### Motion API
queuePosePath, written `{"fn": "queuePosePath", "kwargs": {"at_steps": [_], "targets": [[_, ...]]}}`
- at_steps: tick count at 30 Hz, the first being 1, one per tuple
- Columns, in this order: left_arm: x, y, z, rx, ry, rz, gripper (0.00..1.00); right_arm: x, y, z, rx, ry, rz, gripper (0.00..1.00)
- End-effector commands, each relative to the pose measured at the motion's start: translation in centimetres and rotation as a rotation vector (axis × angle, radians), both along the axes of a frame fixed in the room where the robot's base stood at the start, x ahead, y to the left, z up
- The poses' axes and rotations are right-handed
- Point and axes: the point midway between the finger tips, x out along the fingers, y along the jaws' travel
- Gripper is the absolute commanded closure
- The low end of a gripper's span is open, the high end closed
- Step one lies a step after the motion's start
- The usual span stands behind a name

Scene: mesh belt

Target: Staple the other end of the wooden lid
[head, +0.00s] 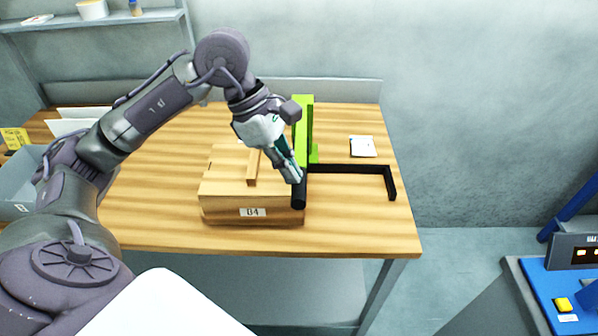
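The wooden box with its wooden lid (225,176) sits on the table, with a label reading B4 on its front and a raised wooden strip on top. A green and black tool, which looks like the stapler (303,112), stands at the lid's right end. Its dark rounded front part (299,196) lies against the box's right front corner. My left gripper (296,178) points down at this dark part, with its fingers close together and overlapping it in the view. Whether they grip it is unclear. My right gripper is out of view.
A black angled bar (360,169) reaches right from the box across the wooden table (160,205). A small white card (362,146) lies behind it. A grey bin (22,180) is at the left. A blue-topped control station (560,285) stands at the lower right.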

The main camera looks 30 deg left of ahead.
Motion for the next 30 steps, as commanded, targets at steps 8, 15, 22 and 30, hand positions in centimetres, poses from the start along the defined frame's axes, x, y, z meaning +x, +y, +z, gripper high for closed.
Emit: {"fn": "queuePosePath", "kwargs": {"at_steps": [8,15,22,30], "targets": [[0.0,0.0,0.1,0.0,-0.001,0.0,1.0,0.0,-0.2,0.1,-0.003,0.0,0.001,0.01],[-0.4,2.0,0.4,0.004,-0.002,0.006,1.0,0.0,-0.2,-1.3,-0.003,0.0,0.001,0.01],[-0.7,3.0,1.2,0.0,-0.001,0.0,1.0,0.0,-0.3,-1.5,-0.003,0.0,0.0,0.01],[-0.7,3.1,1.6,0.0,-0.003,0.001,1.0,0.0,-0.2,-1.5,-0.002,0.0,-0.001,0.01]]}}
